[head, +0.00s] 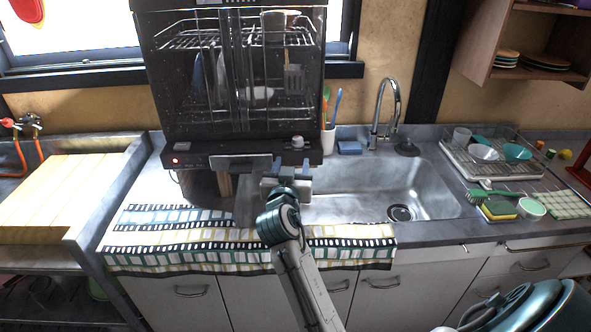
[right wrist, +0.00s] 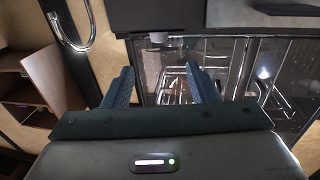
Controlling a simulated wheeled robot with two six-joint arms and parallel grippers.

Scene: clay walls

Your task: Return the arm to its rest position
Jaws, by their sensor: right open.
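My right gripper (head: 288,170) is in front of the lower right part of the countertop dishwasher (head: 185,145), near the left end of the sink. In the right wrist view its two blue fingers stand apart with nothing between them, so the right gripper (right wrist: 162,86) is open and empty. Beyond the fingers the dishwasher's glassy front and racks (right wrist: 187,80) show. My left gripper is not in the head view.
The metal sink (head: 375,185) and its faucet (head: 387,105) are right of the gripper. A cup with utensils (head: 328,140) stands beside the dishwasher. A patterned cloth (head: 190,240) covers the counter's front edge. A dish rack (head: 470,165) with bowls is at the right.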

